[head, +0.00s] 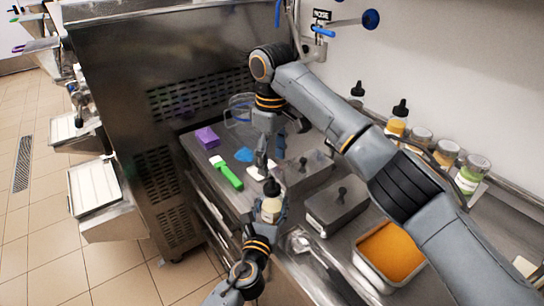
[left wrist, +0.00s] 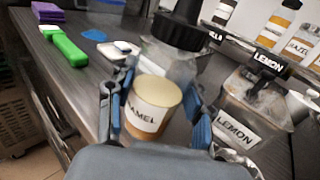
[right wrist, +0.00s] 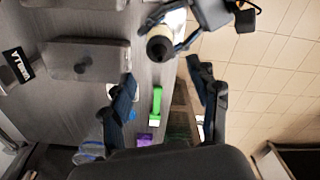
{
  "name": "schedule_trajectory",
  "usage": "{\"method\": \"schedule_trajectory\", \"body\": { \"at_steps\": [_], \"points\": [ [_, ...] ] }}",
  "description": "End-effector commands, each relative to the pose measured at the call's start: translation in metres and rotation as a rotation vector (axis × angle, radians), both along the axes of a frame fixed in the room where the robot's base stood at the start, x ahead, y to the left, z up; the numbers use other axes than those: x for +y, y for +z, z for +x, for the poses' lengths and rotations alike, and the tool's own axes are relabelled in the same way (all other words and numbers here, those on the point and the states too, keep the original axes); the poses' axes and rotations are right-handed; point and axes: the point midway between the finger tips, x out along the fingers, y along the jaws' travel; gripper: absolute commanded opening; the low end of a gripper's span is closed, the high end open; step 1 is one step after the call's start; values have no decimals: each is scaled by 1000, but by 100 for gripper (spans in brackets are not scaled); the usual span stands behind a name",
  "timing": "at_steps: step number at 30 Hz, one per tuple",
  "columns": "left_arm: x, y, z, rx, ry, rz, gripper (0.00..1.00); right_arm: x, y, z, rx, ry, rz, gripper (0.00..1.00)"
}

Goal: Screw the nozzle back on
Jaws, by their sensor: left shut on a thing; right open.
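The caramel bottle (head: 271,206), a clear squeeze bottle with a partly readable "…AMEL" label (left wrist: 146,115), stands upright in my left gripper (head: 268,224). The left fingers (left wrist: 154,108) are shut around its body. The black nozzle (left wrist: 182,24) sits on top of the bottle; it also shows in the head view (head: 271,187) and end-on in the right wrist view (right wrist: 158,46). I cannot tell how tight it is. My right gripper (head: 262,166) is open and empty, pointing down just above and behind the nozzle. Its fingers (right wrist: 164,95) are apart with nothing between them.
A green-handled tool (head: 228,173), purple block (head: 207,137) and blue piece (head: 243,155) lie on the steel counter. Lidded metal containers, one marked lemon (left wrist: 255,105), stand right of the bottle. An orange-filled pan (head: 393,252) and bottles (head: 397,124) stand farther right.

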Motion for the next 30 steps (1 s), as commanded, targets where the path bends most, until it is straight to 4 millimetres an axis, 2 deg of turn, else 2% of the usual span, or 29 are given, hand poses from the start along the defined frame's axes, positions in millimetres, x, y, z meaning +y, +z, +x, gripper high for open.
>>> {"method": "schedule_trajectory", "body": {
  "at_steps": [11, 14, 24, 30],
  "points": [
    [0, 0, 0, 1, 0, 0, 0, 0, -3, 0, 1, 1, -1, 61],
    [0, 0, 0, 1, 0, 0, 0, -1, -13, 0, 1, 1, -2, 61],
    [0, 0, 0, 1, 0, 0, 0, -1, -64, 0, 2, 0, -3, 61],
    [0, 0, 0, 1, 0, 0, 0, 0, -78, 0, 0, 0, -1, 61]
  ]
}}
